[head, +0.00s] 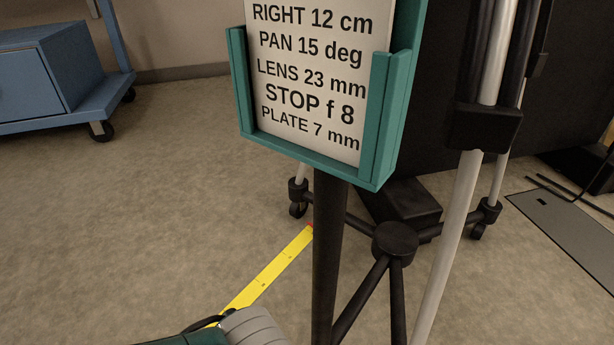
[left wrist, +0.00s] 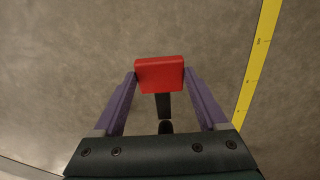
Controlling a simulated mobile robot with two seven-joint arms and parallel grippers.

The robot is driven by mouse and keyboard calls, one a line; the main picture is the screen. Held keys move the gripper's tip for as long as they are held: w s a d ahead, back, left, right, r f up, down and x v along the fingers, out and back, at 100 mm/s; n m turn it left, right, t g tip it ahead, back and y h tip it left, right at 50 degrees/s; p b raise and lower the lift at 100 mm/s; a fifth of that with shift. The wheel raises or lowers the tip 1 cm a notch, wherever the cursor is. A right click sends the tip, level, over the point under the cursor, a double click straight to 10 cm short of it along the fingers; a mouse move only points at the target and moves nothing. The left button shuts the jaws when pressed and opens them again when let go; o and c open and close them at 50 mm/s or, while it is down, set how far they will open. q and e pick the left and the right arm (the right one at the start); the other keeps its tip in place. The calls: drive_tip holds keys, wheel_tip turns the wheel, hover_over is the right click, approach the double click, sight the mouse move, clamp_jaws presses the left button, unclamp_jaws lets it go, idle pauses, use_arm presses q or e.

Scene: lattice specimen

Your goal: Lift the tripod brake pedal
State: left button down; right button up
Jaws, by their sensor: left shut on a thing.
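The red brake pedal (left wrist: 160,73) is a small block on a dark stem in the left wrist view. My left gripper (left wrist: 159,80) has its purple fingers on both sides of the pedal, touching it, and is shut on it. The head view does not show the pedal or the gripper fingers; only part of my left arm shows at its bottom edge. The tripod (head: 466,200) has silver and black legs, a dark central hub and casters in the head view. I cannot tell the height of the pedal. My right gripper is in neither view.
A teal holder (head: 376,130) with a printed card (head: 310,70) stands on a dark post in front of the tripod. A yellow measuring strip (head: 265,272) lies on the floor. A blue wheeled cart (head: 60,70) stands at left. A grey floor plate (head: 565,232) lies at right.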

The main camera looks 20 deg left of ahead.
use_arm(q)
drive_tip(key=shift+w+d+r, duration=0.2)
drive_tip(key=shift+w, duration=0.15)
drive_tip(key=shift+c, duration=1.4)
unclamp_jaws()
drive_tip(key=shift+w, duration=0.1)
drive_tip(key=shift+o, duration=1.4)
drive_tip(key=shift+w+d, duration=0.1)
drive_tip(key=shift+w, duration=0.35)
drive_tip(key=shift+s, duration=0.45)
drive_tip(key=shift+r, duration=0.2)
wheel_tip(320, 180, up, 7)
drive_tip(key=p, duration=0.7)
drive_tip(key=shift+w, duration=0.25)
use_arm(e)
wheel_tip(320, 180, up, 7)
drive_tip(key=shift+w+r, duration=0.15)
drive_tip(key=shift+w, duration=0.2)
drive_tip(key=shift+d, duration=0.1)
